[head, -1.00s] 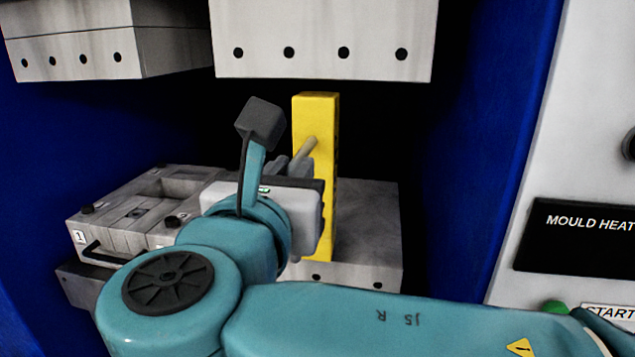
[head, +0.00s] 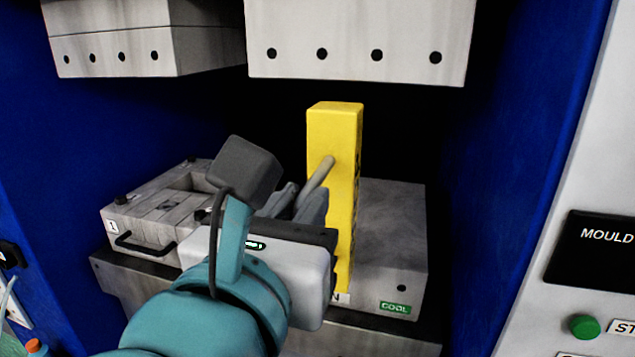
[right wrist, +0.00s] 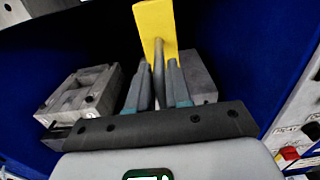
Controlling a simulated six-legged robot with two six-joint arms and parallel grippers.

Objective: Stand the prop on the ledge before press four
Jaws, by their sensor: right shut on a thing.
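The prop (head: 335,135) is a tall yellow post with a pale handle (head: 319,175) on its side. It is upright before the right-hand lower block (head: 395,220), overlapping its front face in the head view. Whether its foot touches anything cannot be told. My right gripper (head: 311,205) is shut on the handle. The right wrist view shows the fingers (right wrist: 160,85) around the handle, with the yellow post (right wrist: 154,22) beyond. A dark ledge (head: 385,340) runs along the front under the block, partly hidden by my arm. No press number shows. My left gripper is out of view.
Upper blocks (head: 360,35) with dark holes hang over the opening. A grey mould (head: 150,215) with a black handle sits at left. Blue side walls (head: 525,150) flank the opening. A control panel (head: 600,170) with a green button (head: 585,327) is at right.

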